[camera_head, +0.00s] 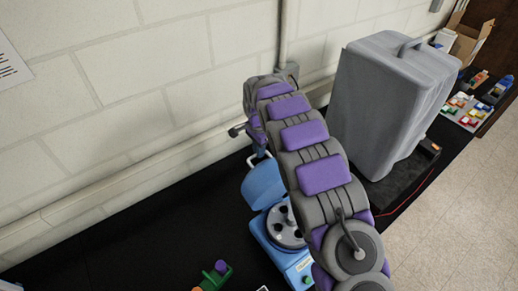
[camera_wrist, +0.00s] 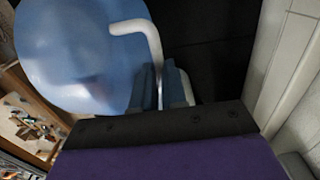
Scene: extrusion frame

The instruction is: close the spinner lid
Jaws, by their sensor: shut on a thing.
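The spinner (camera_head: 284,243) is a blue machine on the black table, partly hidden behind my arm. Its round rotor with dark holes is exposed. The blue spinner lid (camera_head: 262,184) stands raised, tilted up at the back of the spinner. In the wrist view the lid (camera_wrist: 75,55) fills the upper left, with its white bent handle (camera_wrist: 137,27) at its right edge. My gripper (camera_wrist: 163,85) is shut on the handle, whose lower part runs between the fingers. In the head view my arm hides most of the gripper.
A large grey covered case (camera_head: 385,105) stands right of my arm. Small coloured parts lie on a tray (camera_head: 462,112) farther back. A green piece (camera_head: 217,276) lies at the lower left. The wall and a pipe run close behind the spinner.

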